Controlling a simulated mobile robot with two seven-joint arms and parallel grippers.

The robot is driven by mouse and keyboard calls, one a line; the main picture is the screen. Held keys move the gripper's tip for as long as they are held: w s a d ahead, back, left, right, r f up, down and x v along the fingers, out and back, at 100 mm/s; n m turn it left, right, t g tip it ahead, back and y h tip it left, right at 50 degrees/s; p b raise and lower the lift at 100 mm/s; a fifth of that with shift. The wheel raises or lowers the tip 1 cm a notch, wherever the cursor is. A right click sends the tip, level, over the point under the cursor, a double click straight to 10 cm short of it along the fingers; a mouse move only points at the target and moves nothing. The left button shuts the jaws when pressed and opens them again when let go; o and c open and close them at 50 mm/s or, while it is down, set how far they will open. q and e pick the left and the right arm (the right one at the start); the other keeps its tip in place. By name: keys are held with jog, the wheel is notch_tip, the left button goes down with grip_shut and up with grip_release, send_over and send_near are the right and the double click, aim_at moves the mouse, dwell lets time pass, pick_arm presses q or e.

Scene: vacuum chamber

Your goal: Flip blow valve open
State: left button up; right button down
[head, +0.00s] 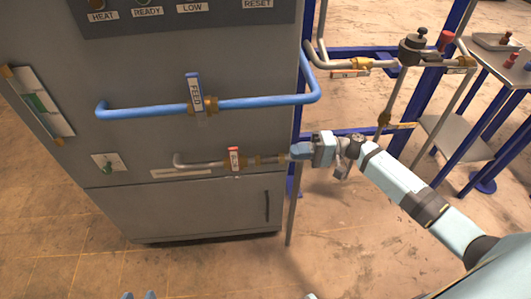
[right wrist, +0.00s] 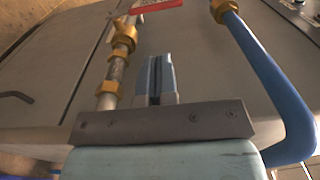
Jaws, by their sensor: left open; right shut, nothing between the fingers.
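A small valve with a red and white handle (head: 234,158) sits on the lower pipe (head: 200,164) at the cabinet front. Its handle stands upright, across the pipe; its label is too small to read. In the right wrist view the red handle (right wrist: 155,5) shows at the top edge, beyond brass fittings (right wrist: 122,38). My right gripper (head: 294,151) is shut and empty, right of the valve, pointing left along the lower pipe. Its closed fingers also show in the right wrist view (right wrist: 155,75), apart from the handle. My left gripper (head: 139,296) is open; only its fingertips show at the bottom edge.
A blue pipe with the FEED valve (head: 195,95) runs above the lower pipe and shows close on the right in the wrist view (right wrist: 265,75). Floor before the cabinet is clear.

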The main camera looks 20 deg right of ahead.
jog(key=x, duration=1.3)
jog(key=shift+a, duration=0.25)
pick_arm(q)
notch_tip(320, 180, up, 12)
jog(key=s+a+p, duration=0.1)
jog(key=p, duration=2)
jog(key=shift+s+a+g+y, duration=0.25)
jog(key=shift+a+g+y, duration=0.05)
jog(key=shift+a, duration=0.05)
pick_arm(e)
jog(key=w+a+f+g+h, duration=0.1)
jog(key=a+f+h, duration=0.1)
jog(key=a+h, duration=0.4)
jog(key=w+a+f+g+h, duration=0.2)
jog(key=a+f+h, duration=0.1)
jog(key=a+h, duration=0.3)
jog(key=shift+w, duration=0.25)
jog(key=shift+s+f, duration=0.15)
jog(key=shift+f, duration=0.1)
